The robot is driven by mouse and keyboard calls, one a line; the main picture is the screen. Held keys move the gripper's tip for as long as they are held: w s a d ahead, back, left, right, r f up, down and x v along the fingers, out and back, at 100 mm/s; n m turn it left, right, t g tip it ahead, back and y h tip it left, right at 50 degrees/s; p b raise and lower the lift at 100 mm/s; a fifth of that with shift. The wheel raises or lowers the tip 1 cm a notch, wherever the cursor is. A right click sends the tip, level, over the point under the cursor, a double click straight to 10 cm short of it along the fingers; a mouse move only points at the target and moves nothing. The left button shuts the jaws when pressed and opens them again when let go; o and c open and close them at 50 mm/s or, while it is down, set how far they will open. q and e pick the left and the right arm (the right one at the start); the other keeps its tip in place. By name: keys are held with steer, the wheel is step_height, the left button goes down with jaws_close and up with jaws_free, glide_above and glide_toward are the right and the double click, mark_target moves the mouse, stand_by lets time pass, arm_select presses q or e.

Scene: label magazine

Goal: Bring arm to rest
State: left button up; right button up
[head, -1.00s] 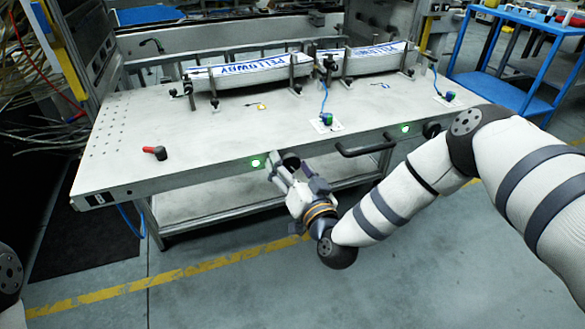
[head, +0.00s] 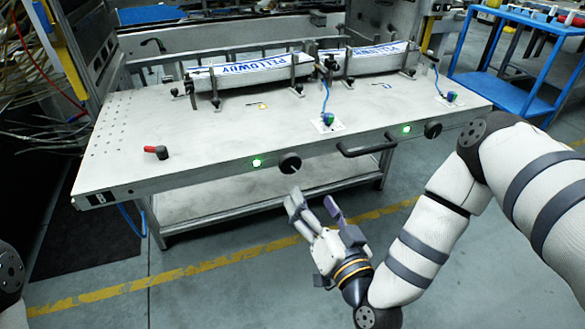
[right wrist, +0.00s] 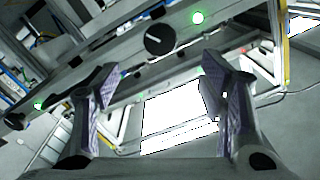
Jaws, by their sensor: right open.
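My right gripper (head: 314,205) is open and empty in front of the table's front edge in the head view, below and apart from a black round knob (head: 289,163). In the right wrist view the two fingers of the gripper (right wrist: 165,100) stand wide apart with nothing between them. The knob also shows in the right wrist view (right wrist: 160,40), beyond the fingers. My right arm comes in from the right edge. Of my left arm only a small part shows at the lower left; its gripper is not in view.
The grey metal table (head: 215,135) holds two label stacks (head: 255,74) between metal posts. A red-and-black handle (head: 156,152) lies at its left. A black bar handle (head: 365,149) and a green lamp (head: 256,163) are on the front edge. A blue cart (head: 500,92) stands right. The floor in front is clear.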

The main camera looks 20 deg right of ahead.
steer(key=s+a+f+n+g+y+p, duration=0.1)
steer(key=s+a+f+n+g, duration=0.1)
steer(key=s+f+g, duration=0.65)
steer(key=s+a+f+n+g+y+p, duration=0.15)
steer(key=s+f+g, duration=0.35)
steer(key=s, duration=0.7)
arm_select(q)
steer(key=w+r+t+p, duration=0.1)
steer(key=w+r, duration=0.3)
steer(key=shift+r+t, duration=0.15)
steer(key=shift+t, duration=0.25)
arm_select(e)
steer(key=s+d+g+h, duration=0.1)
steer(key=s+d+g, duration=0.2)
steer(key=s, duration=0.6)
steer(key=s+d+n+g+h, duration=0.1)
steer(key=s+d+g, duration=0.3)
steer(key=s, duration=0.6)
steer(key=shift+s+d+f+h, duration=0.15)
steer(key=shift+d+f+h, duration=0.05)
steer(key=shift+d+h, duration=0.55)
arm_select(q)
steer(key=shift+w, duration=0.1)
arm_select(e)
steer(key=shift+a, duration=0.1)
